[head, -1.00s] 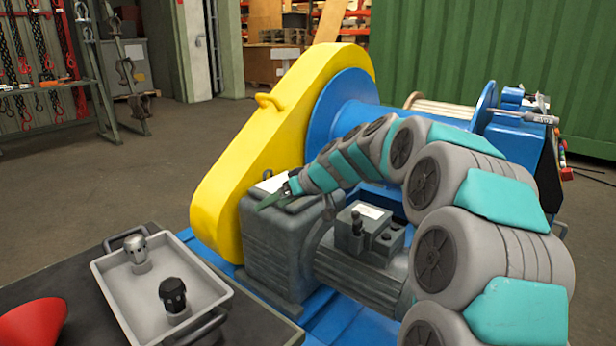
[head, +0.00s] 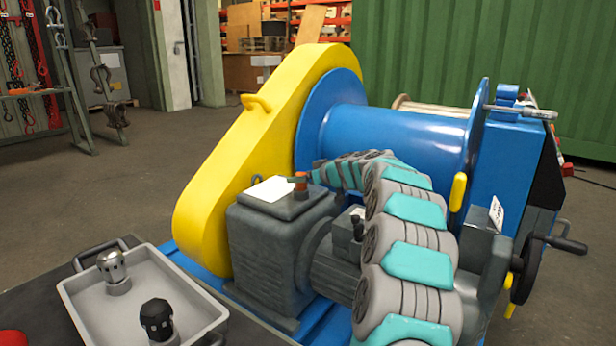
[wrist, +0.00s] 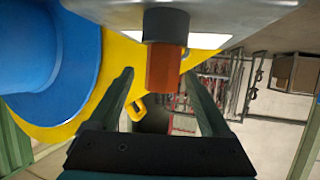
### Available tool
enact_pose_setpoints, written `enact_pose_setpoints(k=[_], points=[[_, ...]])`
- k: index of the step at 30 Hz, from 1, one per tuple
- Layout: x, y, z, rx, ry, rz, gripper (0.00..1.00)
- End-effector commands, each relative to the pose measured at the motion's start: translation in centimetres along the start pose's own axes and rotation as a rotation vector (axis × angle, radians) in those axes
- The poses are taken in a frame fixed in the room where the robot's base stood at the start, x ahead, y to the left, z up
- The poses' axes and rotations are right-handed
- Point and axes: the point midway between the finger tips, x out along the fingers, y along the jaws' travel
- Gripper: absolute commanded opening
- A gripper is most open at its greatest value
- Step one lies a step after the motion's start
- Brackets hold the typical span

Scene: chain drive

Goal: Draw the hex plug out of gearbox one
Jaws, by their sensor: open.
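The hex plug (head: 300,181) stands on top of the grey gearbox (head: 265,250), its orange-red upper part above a dark collar. In the wrist view the orange hex plug (wrist: 163,72) sits in its dark collar at the gearbox's pale surface. My gripper (wrist: 158,76) is open, with one green finger on each side of the plug. Gaps show between plug and fingers in that view; I cannot tell the depth. In the head view my arm reaches behind the gearbox top, and the fingers cannot be made out.
A white sheet (head: 268,189) lies on the gearbox top beside the plug. The yellow chain guard (head: 225,170) and blue drum (head: 385,135) stand close behind. A grey tray (head: 78,302) at front left holds a silver fitting (head: 114,273) and a black fitting (head: 157,320).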

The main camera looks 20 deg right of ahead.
Motion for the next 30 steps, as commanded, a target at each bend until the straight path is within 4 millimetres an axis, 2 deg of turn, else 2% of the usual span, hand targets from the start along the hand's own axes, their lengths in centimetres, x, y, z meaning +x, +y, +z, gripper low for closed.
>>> enact_pose_setpoints(k=[3, 9, 22, 30], points=[[1.7, -0.2, 0.1, -0.001, -0.003, -0.003, 0.82], [3.3, 0.0, 0.0, 0.000, -0.001, -0.001, 0.82], [3.9, -0.1, 0.0, 0.000, -0.001, -0.002, 0.82], [3.9, -0.1, 0.1, 0.001, -0.001, -0.002, 0.52]])
